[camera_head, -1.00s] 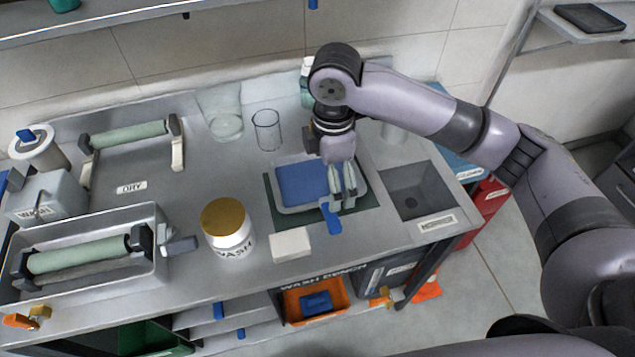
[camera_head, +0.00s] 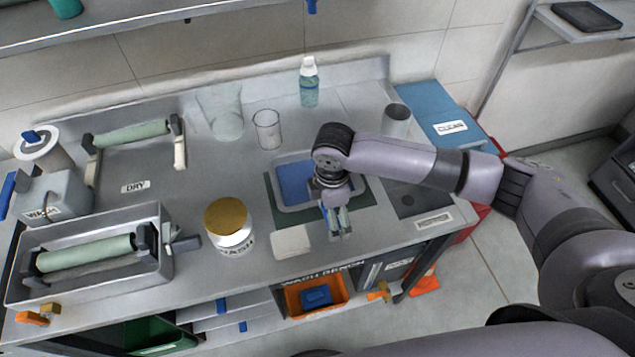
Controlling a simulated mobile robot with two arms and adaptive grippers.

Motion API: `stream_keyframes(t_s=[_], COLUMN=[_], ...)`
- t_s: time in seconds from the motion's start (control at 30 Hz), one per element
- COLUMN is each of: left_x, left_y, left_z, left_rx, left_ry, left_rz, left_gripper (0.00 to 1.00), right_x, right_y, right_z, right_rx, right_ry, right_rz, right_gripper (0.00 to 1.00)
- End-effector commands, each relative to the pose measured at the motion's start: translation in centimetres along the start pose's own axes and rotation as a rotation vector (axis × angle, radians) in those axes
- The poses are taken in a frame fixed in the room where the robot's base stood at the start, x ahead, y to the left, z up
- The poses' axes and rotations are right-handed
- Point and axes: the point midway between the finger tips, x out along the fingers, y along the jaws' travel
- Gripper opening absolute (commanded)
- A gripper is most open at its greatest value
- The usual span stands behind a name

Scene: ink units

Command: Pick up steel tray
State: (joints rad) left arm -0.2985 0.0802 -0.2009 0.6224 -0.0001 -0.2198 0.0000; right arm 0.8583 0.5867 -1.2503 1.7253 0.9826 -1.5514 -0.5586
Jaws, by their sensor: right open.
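A shallow steel tray (camera_head: 298,208) with a blue inside lies on a dark green mat (camera_head: 271,199) on the wash bench. My right gripper (camera_head: 338,231) points down at the tray's front right edge. Its jaws are open, and the wrist hides the right part of the tray. A small blue part (camera_head: 324,216) shows beside the fingers, mostly hidden. I cannot tell whether the fingers touch the rim. My left gripper is not in view.
A white block (camera_head: 291,241) and a gold-lidded wash jar (camera_head: 229,226) stand left of the gripper. A clear beaker (camera_head: 267,130) and a bottle (camera_head: 309,83) stand behind the tray. A roller trough (camera_head: 90,262) is at the left.

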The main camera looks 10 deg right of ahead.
Motion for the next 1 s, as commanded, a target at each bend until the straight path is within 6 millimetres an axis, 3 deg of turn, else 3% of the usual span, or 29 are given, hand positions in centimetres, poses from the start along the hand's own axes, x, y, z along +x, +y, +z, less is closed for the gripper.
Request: stream_keyframes(t_s=[0.17,0.9,1.0], left_x=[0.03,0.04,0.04], left_y=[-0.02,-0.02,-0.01], left_z=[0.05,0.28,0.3], left_rx=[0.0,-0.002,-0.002], left_ry=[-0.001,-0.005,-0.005], left_rz=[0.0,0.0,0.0], left_gripper=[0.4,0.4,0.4], right_x=[0.03,0.07,0.05], right_y=[0.01,-0.08,-0.07], right_z=[-0.02,-0.01,-0.02], right_rx=[-0.001,-0.001,-0.001], right_ry=[0.0,0.0,0.0], right_rz=[0.001,-0.002,-0.002], right_gripper=[1.0,0.51,0.5])
